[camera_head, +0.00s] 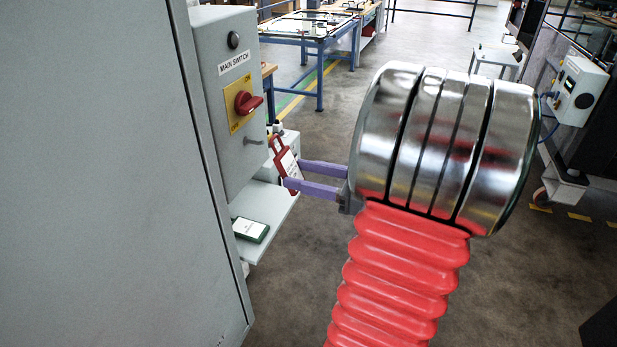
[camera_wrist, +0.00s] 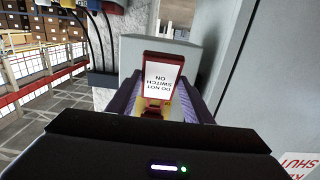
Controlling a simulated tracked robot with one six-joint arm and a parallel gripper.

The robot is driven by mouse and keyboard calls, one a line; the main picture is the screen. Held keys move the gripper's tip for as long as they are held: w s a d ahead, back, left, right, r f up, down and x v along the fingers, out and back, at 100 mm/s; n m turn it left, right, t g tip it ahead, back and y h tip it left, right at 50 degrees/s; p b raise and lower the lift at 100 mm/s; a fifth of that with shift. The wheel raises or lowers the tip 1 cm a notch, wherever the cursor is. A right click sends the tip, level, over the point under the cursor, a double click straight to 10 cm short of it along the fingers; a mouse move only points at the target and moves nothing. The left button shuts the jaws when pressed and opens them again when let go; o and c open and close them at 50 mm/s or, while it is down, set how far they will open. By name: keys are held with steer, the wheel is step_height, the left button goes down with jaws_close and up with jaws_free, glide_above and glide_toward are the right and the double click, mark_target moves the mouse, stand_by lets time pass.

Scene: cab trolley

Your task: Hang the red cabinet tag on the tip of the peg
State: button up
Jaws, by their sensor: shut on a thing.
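The red cabinet tag (camera_head: 281,150) has a red frame and a white label. In the wrist view the tag (camera_wrist: 163,78) reads "DO NOT SWITCH ON" upside down. My gripper (camera_head: 293,174) has purple fingers shut on the tag, which it holds tilted in the air. The short grey peg (camera_head: 253,141) sticks out of the grey switch cabinet (camera_head: 222,90), below the red main switch (camera_head: 247,103). The tag appears right of the peg and apart from it. I cannot make out the peg in the wrist view.
A shelf (camera_head: 262,205) under the cabinet carries a small dark device with a white face (camera_head: 250,230). A large grey panel (camera_head: 110,180) fills the left. Blue-framed tables (camera_head: 318,45) stand at the back. The floor on the right is mostly open.

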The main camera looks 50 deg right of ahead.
steer(key=shift+x, duration=1.8)
steer(key=shift+w+a+f, duration=0.25)
steer(key=shift+w+f, duration=0.3)
steer(key=shift+w, duration=0.05)
steer(key=o, duration=1.2)
steer(key=shift+s, duration=0.1)
glide_toward(294, 174)
steer(key=shift+s+d+f, duration=0.25)
steer(key=shift+s+f, duration=0.25)
steer(key=shift+s, duration=0.1)
